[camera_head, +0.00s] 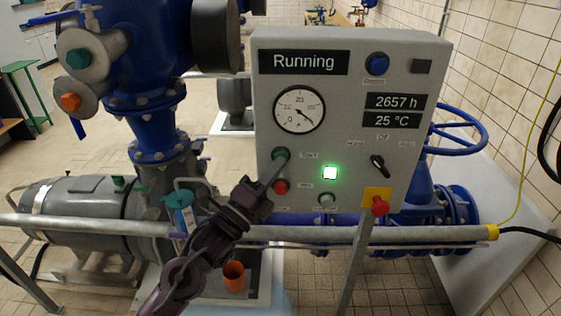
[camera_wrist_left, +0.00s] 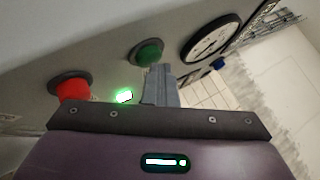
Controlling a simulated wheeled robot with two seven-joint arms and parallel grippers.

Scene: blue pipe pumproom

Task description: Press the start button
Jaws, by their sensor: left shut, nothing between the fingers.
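The green start button (camera_head: 281,154) sits in a dark ring on the grey control panel, below the round gauge. My left gripper (camera_head: 273,170) reaches up to it from below left. Its fingers are shut and empty, and the tips overlap the button's lower edge in the head view. In the left wrist view the green button (camera_wrist_left: 149,53) shows just beyond the fingertips (camera_wrist_left: 160,70). I cannot tell whether they touch it. The panel display (camera_head: 303,61) reads "Running", and a square green lamp (camera_head: 330,173) is lit. My right gripper is not in view.
A red button (camera_head: 280,187) sits just below the green one. The panel also has a rotary switch (camera_head: 378,166), a red emergency knob (camera_head: 380,206) on yellow and a blue button (camera_head: 377,64). A grey rail (camera_head: 440,234) runs in front. Blue pipework (camera_head: 150,60) stands at left.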

